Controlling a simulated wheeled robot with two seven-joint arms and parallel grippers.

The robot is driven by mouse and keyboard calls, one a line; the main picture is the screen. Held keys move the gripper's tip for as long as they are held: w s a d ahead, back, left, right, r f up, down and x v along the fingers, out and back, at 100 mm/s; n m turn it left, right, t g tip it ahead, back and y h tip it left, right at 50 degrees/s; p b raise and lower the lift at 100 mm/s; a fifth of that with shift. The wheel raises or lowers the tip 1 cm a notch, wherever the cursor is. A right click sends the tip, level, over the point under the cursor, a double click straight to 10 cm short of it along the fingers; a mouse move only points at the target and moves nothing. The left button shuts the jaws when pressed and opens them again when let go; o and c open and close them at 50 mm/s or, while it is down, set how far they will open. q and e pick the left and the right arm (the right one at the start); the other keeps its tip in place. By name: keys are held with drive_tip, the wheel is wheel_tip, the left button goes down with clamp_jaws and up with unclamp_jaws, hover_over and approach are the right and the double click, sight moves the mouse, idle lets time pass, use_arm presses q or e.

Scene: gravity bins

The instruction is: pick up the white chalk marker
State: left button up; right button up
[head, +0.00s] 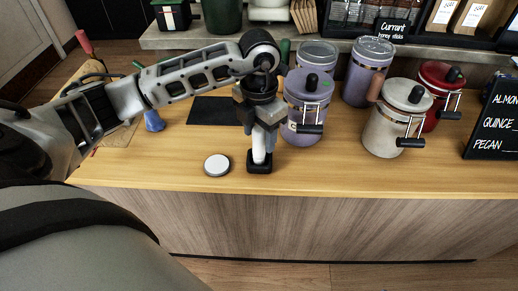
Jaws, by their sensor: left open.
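The white chalk marker (259,147) stands about upright near the front edge of the wooden counter, with its lower end at a small black block (259,168). My left gripper (260,140) points down over the marker from above. It is open, with its fingers around the marker's upper part, which they partly hide. I cannot tell whether a finger touches it. My right gripper is out of view.
A round white-topped lid (217,165) lies just left of the marker. Purple (305,110), cream (392,120) and red (440,95) lidded canisters stand to the right. A black sign (492,125) is at far right. The front strip of counter is clear.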

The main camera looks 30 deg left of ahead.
sight(259, 143)
use_arm(q)
wheel_tip(259, 143, down, 4)
drive_tip(key=shift+r, duration=0.25)
drive_tip(key=shift+c, duration=0.3)
clamp_jaws()
drive_tip(key=shift+r, duration=0.15)
